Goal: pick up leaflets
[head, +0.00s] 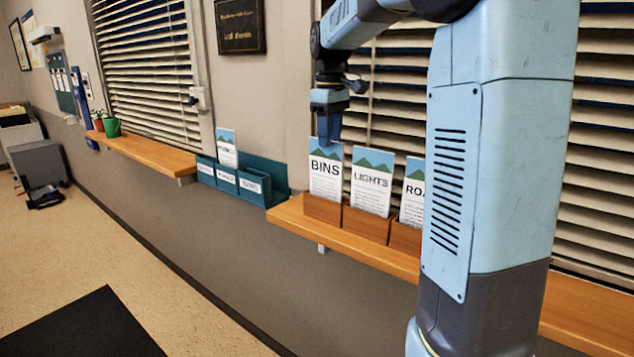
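Three leaflets stand upright in wooden holders on the right-hand shelf: BINS (325,176), LIGHTS (371,183) and one reading "RO" (412,192), partly hidden behind my arm. Another leaflet (227,148) stands in a teal rack (229,180) on the wall, left of this shelf. My gripper (328,125) points down at the top of the BINS leaflet, overlapping its upper edge in the picture. I cannot tell whether it touches the leaflet or whether its fingers are open or shut.
The wooden shelf (350,243) runs along under the window blinds. Another shelf (150,150) at the left carries potted plants (111,126). A grey cabinet (38,164) stands far left. A dark mat (85,325) lies on otherwise open floor.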

